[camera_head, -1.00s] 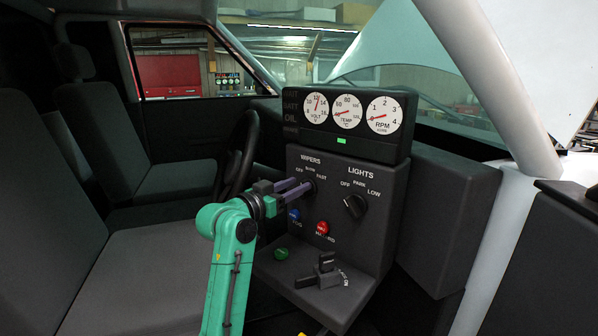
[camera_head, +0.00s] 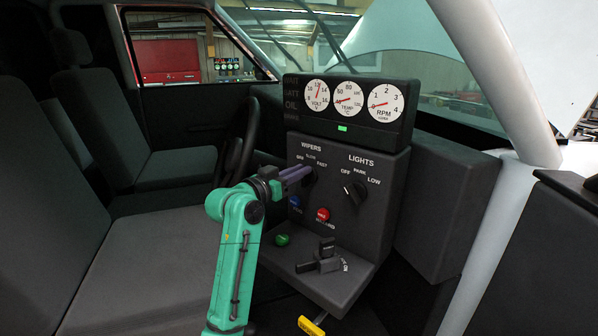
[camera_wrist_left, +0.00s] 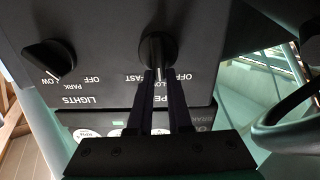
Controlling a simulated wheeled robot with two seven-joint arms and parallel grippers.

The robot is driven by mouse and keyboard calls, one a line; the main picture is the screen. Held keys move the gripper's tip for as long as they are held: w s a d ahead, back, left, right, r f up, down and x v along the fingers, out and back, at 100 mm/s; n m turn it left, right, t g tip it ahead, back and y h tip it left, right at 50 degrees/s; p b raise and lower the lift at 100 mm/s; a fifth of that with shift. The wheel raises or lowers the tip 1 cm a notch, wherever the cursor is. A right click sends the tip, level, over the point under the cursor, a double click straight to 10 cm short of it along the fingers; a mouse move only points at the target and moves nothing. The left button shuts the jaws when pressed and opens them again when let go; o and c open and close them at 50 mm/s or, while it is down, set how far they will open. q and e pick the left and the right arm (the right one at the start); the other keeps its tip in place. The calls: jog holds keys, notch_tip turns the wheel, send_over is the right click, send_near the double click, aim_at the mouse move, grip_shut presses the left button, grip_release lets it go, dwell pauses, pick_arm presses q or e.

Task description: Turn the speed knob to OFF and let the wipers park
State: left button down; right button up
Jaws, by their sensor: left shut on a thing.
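The wiper speed knob (camera_wrist_left: 158,48) is a dark round knob on the grey dash panel, under the WIPERS label with OFF, SLOW and FAST marks. My left gripper (camera_head: 303,173) reaches in from the left with its fingers at the knob. In the left wrist view its two dark fingers (camera_wrist_left: 159,72) are shut on the knob's grip, one on each side. That view is upside down to the labels. My right gripper is not in view.
The lights knob (camera_head: 355,193) is right of the wiper knob. A blue button (camera_head: 295,203) and a red button (camera_head: 323,215) sit below. A green knob (camera_head: 282,240) and black lever (camera_head: 320,260) are lower. The steering wheel (camera_head: 238,150) stands left, behind my arm.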

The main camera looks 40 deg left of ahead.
pick_arm(q)
jog(key=shift+a+f+n+p, duration=0.1)
jog(key=shift+a+n+p, duration=0.15)
jog(key=shift+n+p, duration=0.65)
jog(key=shift+a+f+n+p, duration=0.1)
jog(key=shift+a+n+p, duration=0.1)
jog(key=shift+n, duration=1.3)
jog(key=shift+a+f+n+p, duration=0.1)
jog(key=shift+a+n+p, duration=0.15)
jog(key=shift+n+p, duration=0.65)
jog(key=shift+n+b, duration=0.3)
jog(key=shift+n, duration=0.2)
jog(key=c, duration=0.8)
grip_release()
jog(key=shift+c, duration=0.2)
jog(key=shift+s, duration=0.1)
